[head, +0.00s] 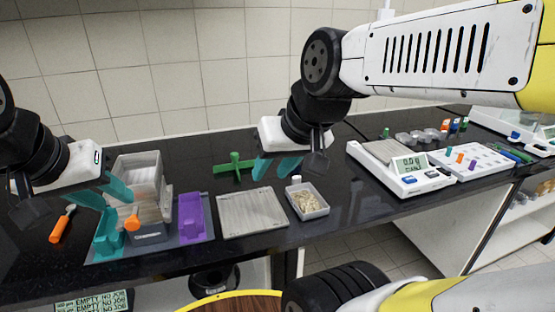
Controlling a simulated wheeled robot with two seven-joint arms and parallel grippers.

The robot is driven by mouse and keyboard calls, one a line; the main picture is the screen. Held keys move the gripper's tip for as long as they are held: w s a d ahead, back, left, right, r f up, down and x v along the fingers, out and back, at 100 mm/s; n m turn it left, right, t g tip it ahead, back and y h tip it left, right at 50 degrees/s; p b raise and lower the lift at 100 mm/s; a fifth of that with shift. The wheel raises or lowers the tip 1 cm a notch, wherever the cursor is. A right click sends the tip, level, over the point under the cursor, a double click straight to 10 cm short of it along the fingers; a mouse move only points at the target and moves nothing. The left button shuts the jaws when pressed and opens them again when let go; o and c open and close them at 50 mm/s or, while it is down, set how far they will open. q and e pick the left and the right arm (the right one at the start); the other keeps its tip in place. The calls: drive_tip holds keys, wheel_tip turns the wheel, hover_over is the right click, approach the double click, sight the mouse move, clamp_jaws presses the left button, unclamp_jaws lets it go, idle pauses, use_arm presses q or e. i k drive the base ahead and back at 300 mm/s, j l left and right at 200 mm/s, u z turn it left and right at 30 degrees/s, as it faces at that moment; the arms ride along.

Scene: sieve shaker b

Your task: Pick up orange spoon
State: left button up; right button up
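An orange spoon-shaped piece (132,219) with a rounded lower end shows in front of the clear and grey stacked container, at the grey tray on the left. An orange-handled tool (60,227) lies on the black bench further left; its tip is too small to identify. My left gripper (107,198) has teal fingers spread apart, just left of and above the spoon-shaped piece. Nothing shows between the fingers, and they do not appear to touch the piece. My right gripper (275,168) is open and empty over the bench, right of the green stand.
The grey tray (190,238) holds teal and purple holders (192,217). A flat grey tray (252,212) and a bin of pale pieces (307,201) sit mid-bench. A green stand (235,165) is behind. A scale (400,170) and a white rack (470,160) stand right.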

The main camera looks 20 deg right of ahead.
sight(57, 235)
drive_tip(key=i, duration=0.15)
drive_tip(key=j+z, duration=0.1)
drive_tip(key=z, duration=0.4)
drive_tip(key=k+j+z, duration=0.2)
drive_tip(key=j, duration=0.15)
drive_tip(key=k+j+z, duration=0.1)
drive_tip(key=j+z, duration=0.15)
drive_tip(key=k+j+z, duration=0.2)
drive_tip(key=j, duration=0.25)
drive_tip(key=k+j+z, duration=0.15)
drive_tip(key=k+j, duration=0.6)
drive_tip(key=j, duration=0.25)
drive_tip(key=k+j+z, duration=0.2)
drive_tip(key=k+j, duration=0.55)
drive_tip(key=j, duration=0.15)
drive_tip(key=k+j, duration=0.95)
drive_tip(key=j, duration=0.1)
